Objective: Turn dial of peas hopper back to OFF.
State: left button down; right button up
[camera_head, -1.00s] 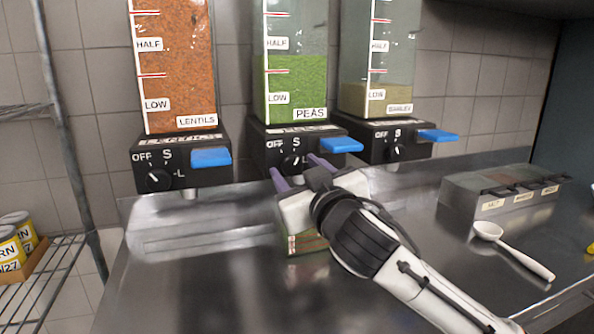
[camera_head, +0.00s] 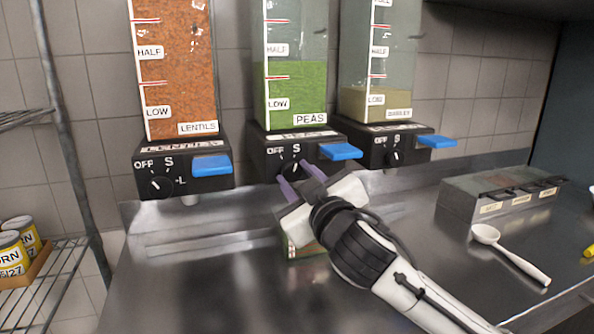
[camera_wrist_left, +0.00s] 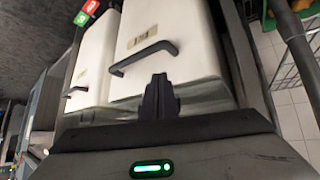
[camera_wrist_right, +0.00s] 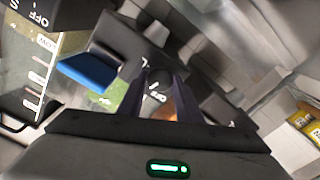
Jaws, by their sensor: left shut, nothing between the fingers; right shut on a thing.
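The peas hopper (camera_head: 296,95) is a clear column with green peas, on a black base with a blue lever (camera_head: 340,151). Its round black dial (camera_head: 291,167) is on the base front under the OFF and S labels; the fingers partly cover it, so its exact setting is unclear. My right gripper (camera_head: 298,182) is at the dial from below right, its purple fingers closed around it. The dial also shows between the fingers in the right wrist view (camera_wrist_right: 157,87). My left gripper (camera_wrist_left: 159,97) is shut and empty, in front of white containers with dark handles (camera_wrist_left: 145,57).
The lentils hopper (camera_head: 175,80) stands left and a third hopper (camera_head: 380,60) right. A box (camera_head: 304,248) sits under the peas hopper, mostly behind my right gripper. A white spoon (camera_head: 510,255) and a metal container (camera_head: 500,190) are on the right counter. Cans (camera_head: 20,240) stand at left.

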jog(key=shift+r+n+p, duration=0.2)
jog(key=shift+n+p, duration=0.55)
jog(key=shift+n, duration=0.15)
jog(key=n+p, duration=0.3)
jog(key=n, duration=0.1)
jog(key=shift+n, duration=0.3)
jog(key=shift+f+n+p, duration=0.1)
jog(key=shift+n+p, duration=0.45)
jog(key=shift+n, duration=0.05)
jog(key=shift+f+n, duration=0.1)
jog(key=shift+n, duration=0.7)
jog(key=o, duration=1)
jog(key=shift+o, duration=0.2)
